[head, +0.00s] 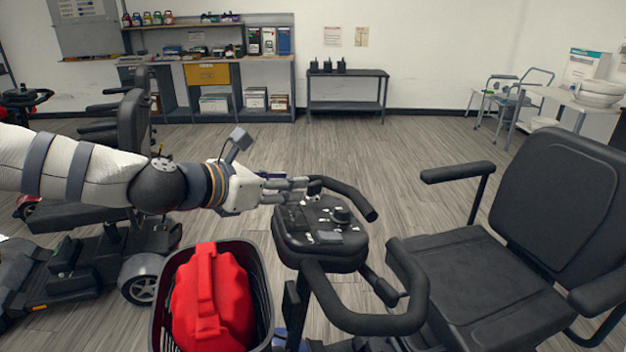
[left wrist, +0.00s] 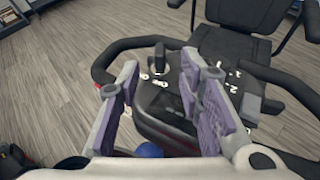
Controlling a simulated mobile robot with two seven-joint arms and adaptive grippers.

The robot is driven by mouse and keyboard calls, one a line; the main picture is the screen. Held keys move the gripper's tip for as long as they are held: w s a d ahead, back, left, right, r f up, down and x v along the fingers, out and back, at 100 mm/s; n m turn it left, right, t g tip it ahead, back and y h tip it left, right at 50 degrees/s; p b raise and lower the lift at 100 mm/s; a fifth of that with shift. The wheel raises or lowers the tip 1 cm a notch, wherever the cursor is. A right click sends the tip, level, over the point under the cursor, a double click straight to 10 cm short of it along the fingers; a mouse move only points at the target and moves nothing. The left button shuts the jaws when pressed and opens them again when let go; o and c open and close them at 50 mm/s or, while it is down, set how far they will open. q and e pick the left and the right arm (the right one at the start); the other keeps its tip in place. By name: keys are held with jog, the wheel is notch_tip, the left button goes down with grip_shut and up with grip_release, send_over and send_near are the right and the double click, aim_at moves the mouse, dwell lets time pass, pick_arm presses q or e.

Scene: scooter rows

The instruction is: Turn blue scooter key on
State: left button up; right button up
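The black scooter console (head: 315,250) stands between looped handlebars in the middle of the head view. It also shows in the left wrist view (left wrist: 165,125). Patches of blue (head: 287,338) show low on this scooter. A small dark upright piece (left wrist: 160,57) stands on the console between my finger lines in the wrist view; I cannot tell whether it is the key. My left gripper (head: 303,188) is over the console's far left edge. In the wrist view its purple-padded fingers (left wrist: 165,85) are apart with nothing between them. My right gripper is not in view.
A basket (head: 262,300) with a red bag (head: 212,300) hangs left of the console. The black seat (head: 470,275) is at the right. Another scooter (head: 75,265) stands at the left under my arm. Open floor lies behind, before a low table (head: 347,74) and shelves.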

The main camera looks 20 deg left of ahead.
aim_at(309, 188)
pick_arm(q)
jog(key=b+x, duration=0.1)
jog(key=x, duration=0.3)
jog(key=f+x, duration=0.1)
jog(key=x, duration=0.3)
jog(key=shift+s+f+b, duration=0.1)
jog(key=shift+f+b, duration=0.05)
jog(key=shift+b, duration=0.2)
jog(key=shift+w+d, duration=0.15)
jog(key=shift+w, duration=0.25)
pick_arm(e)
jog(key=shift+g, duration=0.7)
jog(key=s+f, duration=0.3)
pick_arm(q)
grip_shut()
